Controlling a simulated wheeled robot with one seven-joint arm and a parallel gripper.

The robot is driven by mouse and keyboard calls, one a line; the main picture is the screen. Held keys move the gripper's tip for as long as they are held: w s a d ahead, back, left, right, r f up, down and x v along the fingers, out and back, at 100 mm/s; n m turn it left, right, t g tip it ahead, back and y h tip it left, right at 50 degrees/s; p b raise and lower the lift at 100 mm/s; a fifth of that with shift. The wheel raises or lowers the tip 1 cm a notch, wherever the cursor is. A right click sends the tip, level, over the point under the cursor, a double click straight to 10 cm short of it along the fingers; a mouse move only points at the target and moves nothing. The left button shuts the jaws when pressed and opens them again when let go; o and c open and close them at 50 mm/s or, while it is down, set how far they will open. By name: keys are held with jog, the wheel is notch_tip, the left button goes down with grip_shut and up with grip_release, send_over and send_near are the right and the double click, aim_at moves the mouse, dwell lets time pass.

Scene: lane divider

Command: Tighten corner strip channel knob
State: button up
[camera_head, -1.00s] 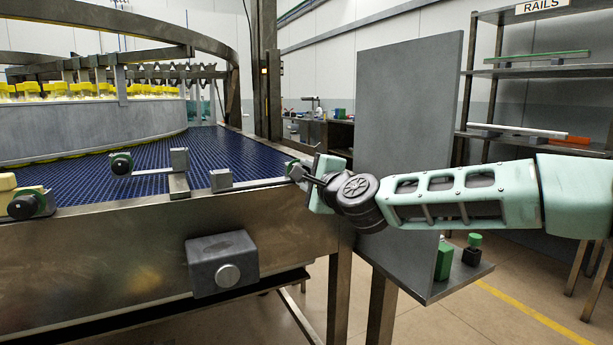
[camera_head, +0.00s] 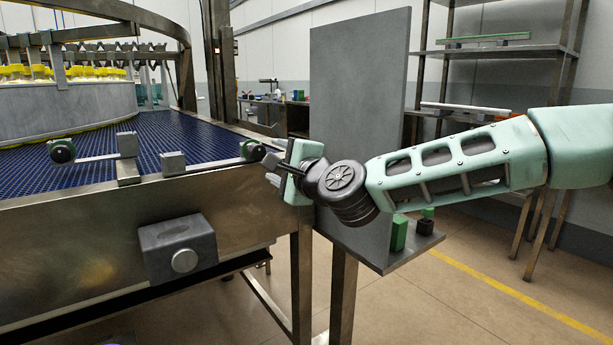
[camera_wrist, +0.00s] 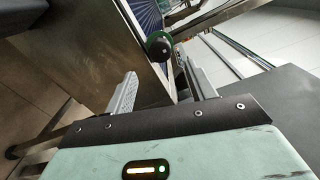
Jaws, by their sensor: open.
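A black knob with a green collar (camera_head: 253,150) sits at the belt's near right corner, at the end of a thin metal strip (camera_head: 210,163). My gripper (camera_head: 270,168) is just right of this knob, reaching in from the right with its fingers toward it. In the wrist view, the knob (camera_wrist: 158,46) is ahead of and between the two spread fingers (camera_wrist: 158,68). The gripper is open and nothing is between its fingers. The knob looks apart from the fingers; the exact gap cannot be told.
Another green-collared black knob (camera_head: 62,151) is on the left of the blue belt (camera_head: 95,140). A grey box with a round button (camera_head: 178,248) is on the metal side. A tall grey panel (camera_head: 355,110) stands behind my arm, with small green and black items at its foot.

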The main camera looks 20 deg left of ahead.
jog(key=v, duration=1)
jog(key=shift+s+d, duration=0.1)
jog(key=shift+s, duration=0.05)
jog(key=s+d+f+n+g+h, duration=0.35)
jog(key=s+f+n+g, duration=0.35)
jog(key=s+f+n, duration=0.5)
jog(key=s+d+f+n+g+h, duration=0.25)
jog(key=s+d+h, duration=0.25)
jog(key=s+d, duration=0.5)
jog(key=s+d+f+n+g+h, duration=0.2)
jog(key=s+d+f+n+h, duration=0.25)
jog(key=d, duration=0.95)
notch_tip(320, 180, up, 23)
jog(key=s+p, duration=0.1)
jog(key=p, duration=2)
jog(key=shift+s+m, duration=0.3)
